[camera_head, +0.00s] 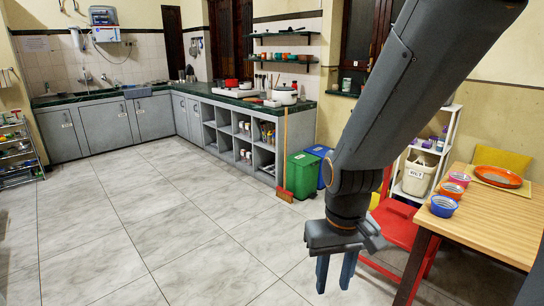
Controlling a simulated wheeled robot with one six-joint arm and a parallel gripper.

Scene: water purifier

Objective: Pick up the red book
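I cannot make out a red book for certain in the head view. Small upright coloured items (267,132) stand in an open compartment of the counter's shelving, too small to tell whether they are books. My gripper (335,273) points down over the tiled floor at the lower middle. Its two blue-grey fingers are apart, with nothing visible between them. My arm crosses the right half of the view and hides part of the wall and floor behind it.
A wooden table (503,220) with bowls and an orange plate (498,176) stands at right, a red chair (398,225) beside it. Green bin (301,176), blue bin (319,152) and a broom (284,165) stand by the counter (205,93). The floor at left and centre is clear.

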